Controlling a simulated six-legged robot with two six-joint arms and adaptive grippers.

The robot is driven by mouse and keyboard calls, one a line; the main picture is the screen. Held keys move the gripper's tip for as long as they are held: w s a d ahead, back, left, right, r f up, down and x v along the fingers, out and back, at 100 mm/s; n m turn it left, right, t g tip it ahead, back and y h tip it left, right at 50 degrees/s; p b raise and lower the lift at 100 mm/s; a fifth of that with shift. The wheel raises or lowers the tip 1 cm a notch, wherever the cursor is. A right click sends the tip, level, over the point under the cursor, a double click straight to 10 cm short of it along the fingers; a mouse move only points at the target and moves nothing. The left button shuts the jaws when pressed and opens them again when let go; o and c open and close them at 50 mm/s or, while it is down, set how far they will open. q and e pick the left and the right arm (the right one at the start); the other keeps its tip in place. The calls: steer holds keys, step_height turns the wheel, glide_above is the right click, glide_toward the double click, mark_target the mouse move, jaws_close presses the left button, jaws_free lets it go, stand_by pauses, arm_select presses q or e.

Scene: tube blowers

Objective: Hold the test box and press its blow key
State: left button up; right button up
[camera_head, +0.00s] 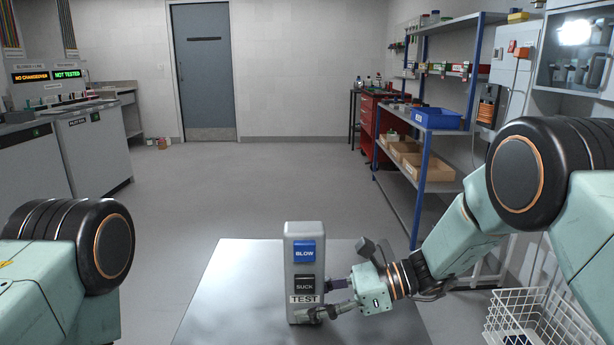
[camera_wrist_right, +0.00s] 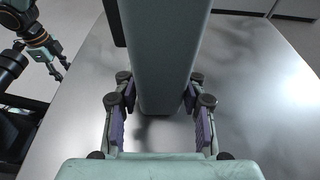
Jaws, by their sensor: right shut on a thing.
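The test box (camera_head: 304,273) is a tall grey box standing upright on the metal table in the head view. Its front carries a blue BLOW key (camera_head: 304,252), a black SUCK key (camera_head: 304,284) below it and a TEST label near the bottom. My right gripper (camera_head: 335,298) is shut on the box low down, from the right. In the right wrist view the box (camera_wrist_right: 164,50) stands between its purple-padded fingers. My left gripper (camera_wrist_right: 63,72) shows at the left of the right wrist view, fingers apart and empty, away from the box. The head view does not show it.
The metal table (camera_head: 225,300) is otherwise bare around the box. A white wire basket (camera_head: 540,325) stands at the lower right. A blue-framed shelf (camera_head: 425,160) with bins stands behind on the right. Grey cabinets (camera_head: 90,150) are at the left, and open floor lies behind the table.

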arm_select(q)
jaws_close()
stand_by(1.4)
